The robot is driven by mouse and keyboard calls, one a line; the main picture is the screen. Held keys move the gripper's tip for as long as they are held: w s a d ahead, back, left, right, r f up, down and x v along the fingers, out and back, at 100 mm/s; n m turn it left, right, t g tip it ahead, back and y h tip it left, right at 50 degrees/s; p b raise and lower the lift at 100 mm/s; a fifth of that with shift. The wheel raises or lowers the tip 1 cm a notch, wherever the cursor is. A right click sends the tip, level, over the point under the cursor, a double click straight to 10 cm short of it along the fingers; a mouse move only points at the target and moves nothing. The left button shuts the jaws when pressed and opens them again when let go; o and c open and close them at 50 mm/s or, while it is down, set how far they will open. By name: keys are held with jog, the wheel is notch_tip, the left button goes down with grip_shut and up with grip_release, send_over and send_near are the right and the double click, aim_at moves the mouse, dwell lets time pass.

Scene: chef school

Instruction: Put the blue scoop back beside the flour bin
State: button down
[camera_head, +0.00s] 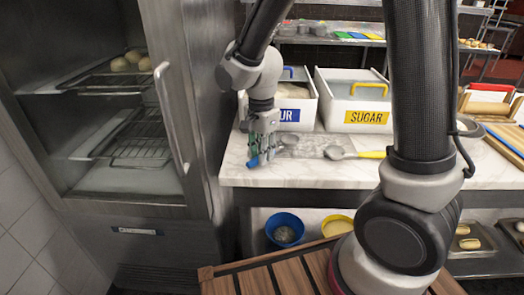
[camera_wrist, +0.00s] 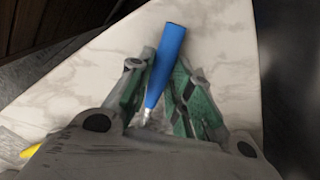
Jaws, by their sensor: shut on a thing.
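My gripper (camera_head: 263,138) is shut on the blue handle of the blue scoop (camera_head: 257,160), at the left front of the marble counter. In the wrist view the blue handle (camera_wrist: 168,55) lies between both fingers and sticks out past them; its lower end and the scoop's bowl are mostly hidden. A grey metal bowl shape (camera_head: 288,141) shows just right of the gripper; I cannot tell if it touches the counter. The flour bin (camera_head: 289,115) stands right behind the gripper, white, its label partly hidden by my arm.
The sugar bin (camera_head: 352,108) stands right of the flour bin. A yellow-handled scoop (camera_head: 368,155) lies before it. The counter (camera_head: 300,172) has clear room along its front. A steel cabinet door (camera_head: 180,90) is close on the left. A blue bowl (camera_head: 284,230) sits on the shelf below.

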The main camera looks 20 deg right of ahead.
jog(key=shift+f, duration=0.3)
jog(key=c, duration=1.2)
grip_release()
